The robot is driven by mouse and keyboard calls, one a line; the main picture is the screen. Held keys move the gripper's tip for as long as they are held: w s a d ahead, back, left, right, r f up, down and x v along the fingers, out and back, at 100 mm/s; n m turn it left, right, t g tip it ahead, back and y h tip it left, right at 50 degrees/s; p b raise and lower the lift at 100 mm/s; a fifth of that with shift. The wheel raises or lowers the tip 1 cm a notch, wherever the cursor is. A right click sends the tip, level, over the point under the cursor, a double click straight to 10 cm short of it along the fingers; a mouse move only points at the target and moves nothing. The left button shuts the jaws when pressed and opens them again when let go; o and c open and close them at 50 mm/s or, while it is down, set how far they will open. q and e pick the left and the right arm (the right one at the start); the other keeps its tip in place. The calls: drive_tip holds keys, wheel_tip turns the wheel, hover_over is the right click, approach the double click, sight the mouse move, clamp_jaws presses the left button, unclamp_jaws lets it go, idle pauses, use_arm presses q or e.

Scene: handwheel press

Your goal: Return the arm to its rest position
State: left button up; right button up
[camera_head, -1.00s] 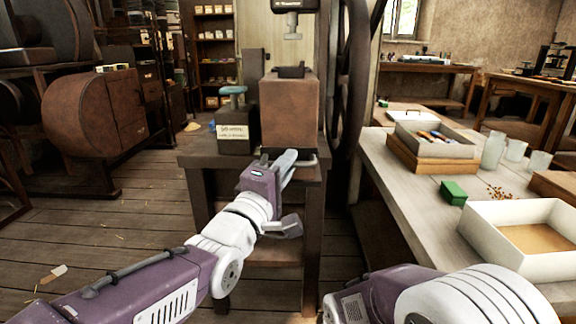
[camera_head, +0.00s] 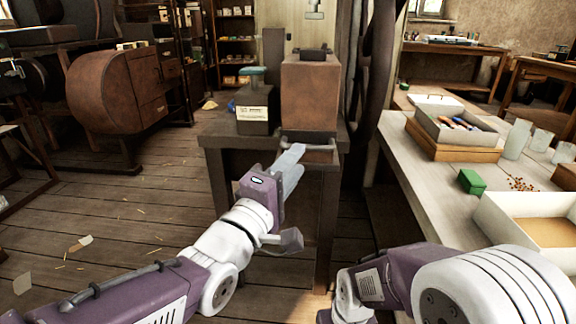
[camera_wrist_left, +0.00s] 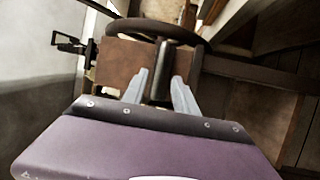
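My left arm comes in from the left, and its gripper (camera_head: 291,158) is in front of the press stand's near edge. In the left wrist view its two grey fingers (camera_wrist_left: 158,92) are apart, with a dark post (camera_wrist_left: 161,72) showing beyond the gap. Nothing is seen held. The press stand (camera_head: 220,138) carries a rusty brown block (camera_head: 309,92), with a metal bar at its front base close to the fingertips. I cannot tell whether they touch. The dark handwheel (camera_head: 381,65) stands right of the block. My right arm is at the lower right; its gripper is out of view.
A dark box with a label (camera_head: 254,108) sits left of the block. The right bench (camera_head: 420,170) holds a tray of tools (camera_head: 455,127), glass jars (camera_head: 517,139), a green box (camera_head: 471,181) and a white open box (camera_head: 533,222). The wooden floor at left is mostly clear.

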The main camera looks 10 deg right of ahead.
use_arm(q)
drive_tip(key=v, duration=0.3)
drive_tip(key=shift+s+a+f+p, duration=0.1)
drive_tip(key=shift+s+a+p, duration=0.1)
drive_tip(key=shift+p, duration=0.1)
